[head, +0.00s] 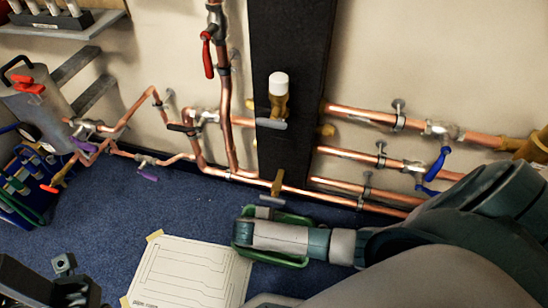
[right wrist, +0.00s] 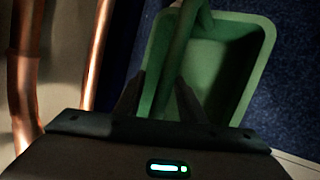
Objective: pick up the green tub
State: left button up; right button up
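The green tub (head: 242,231) sits on the blue floor in front of the dark panel. Its rim shows around my right gripper, which covers most of it in the head view. In the right wrist view the tub (right wrist: 255,45) is open-topped, with a green bar (right wrist: 176,50) running across it. My right gripper's dark fingers (right wrist: 160,92) stand on either side of this bar with a gap between them, so it looks open around the bar. Whether a finger touches it is unclear. My left gripper (head: 66,275) is at the bottom left, apart from the tub; its opening is unclear.
Copper pipes (head: 245,174) with valves run along the wall behind the tub. A white diagram sheet (head: 190,272) lies left of the tub. A grey cylinder (head: 38,95) and a blue rack (head: 22,185) stand at the left. Blue floor is clear between rack and sheet.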

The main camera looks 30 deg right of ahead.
grip_shut()
jog(key=shift+s, duration=0.15)
dwell(1.3)
